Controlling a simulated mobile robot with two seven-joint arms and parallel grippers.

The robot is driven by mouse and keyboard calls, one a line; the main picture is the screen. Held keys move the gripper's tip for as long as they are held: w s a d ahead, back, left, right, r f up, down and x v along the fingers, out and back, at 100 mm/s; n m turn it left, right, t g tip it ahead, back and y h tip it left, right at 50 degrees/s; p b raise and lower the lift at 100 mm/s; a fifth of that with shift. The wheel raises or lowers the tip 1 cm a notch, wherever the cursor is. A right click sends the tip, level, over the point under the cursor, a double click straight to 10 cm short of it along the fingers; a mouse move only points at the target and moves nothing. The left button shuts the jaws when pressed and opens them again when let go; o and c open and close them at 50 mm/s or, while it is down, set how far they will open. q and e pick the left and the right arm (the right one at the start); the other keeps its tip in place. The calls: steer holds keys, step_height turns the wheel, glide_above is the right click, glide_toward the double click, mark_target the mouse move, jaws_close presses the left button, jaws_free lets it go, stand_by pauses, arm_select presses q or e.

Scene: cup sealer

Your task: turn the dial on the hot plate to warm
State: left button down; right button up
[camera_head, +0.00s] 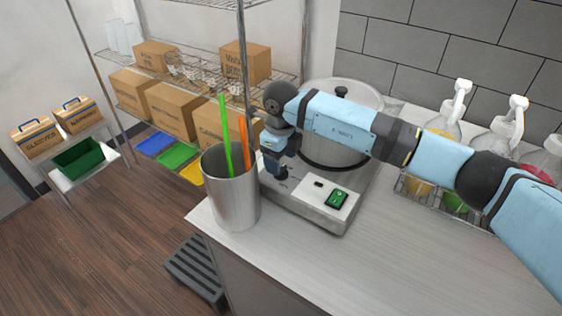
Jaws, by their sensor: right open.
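The hot plate (301,207) is a low grey metal box on the counter, with a large lidded metal pot (328,150) on it. Its top front panel has a lit green switch (336,199) and a small black mark or knob (318,184). My right gripper (284,190) points down over the left part of this panel, close to it. It is open, but the fingers are small and partly dark. I cannot make out the dial clearly; the gripper covers that part of the panel. I cannot tell whether the fingers touch anything. My left gripper is not in view.
A metal cup (231,192) with green and orange sticks stands left of the hot plate, near the gripper. Pump bottles (448,116) stand in a wire rack at the right. The front counter (350,265) is clear. Shelves with cardboard boxes (171,109) stand behind.

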steer(key=shift+f, duration=1.25)
steer(key=c, duration=0.9)
steer(key=shift+m, duration=0.3)
steer(key=shift+f+m+b, duration=0.1)
steer(key=shift+m+b, duration=0.6)
steer(key=shift+m, duration=0.3)
steer(key=m+b, duration=0.1)
steer(key=m, duration=0.1)
steer(key=shift+m, duration=0.4)
steer(key=m+b, duration=0.1)
steer(key=m, duration=0.2)
steer(key=shift+m+b, duration=0.55)
steer(key=shift+m, duration=1.25)
